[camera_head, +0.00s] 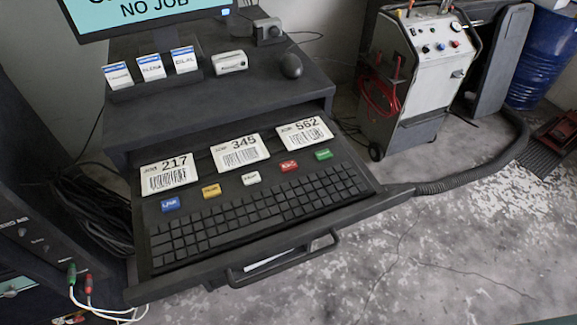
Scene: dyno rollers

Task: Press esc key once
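A black keyboard (255,222) lies in a pulled-out drawer (335,225) of the dark workstation, running from lower left to right. Its keys are too small for me to read, so I cannot pick out the esc key by its label. The keyboard's top-left corner is uncovered, and nothing lies on the keys. Neither of my grippers is in view.
Number cards (168,175) and coloured tags (212,190) lie behind the keyboard. A monitor (140,12), badges (150,67) and a mouse (291,65) are above. The drawer handle (285,262) juts forward. A wheeled machine (410,75) stands right; floor (450,255) is clear.

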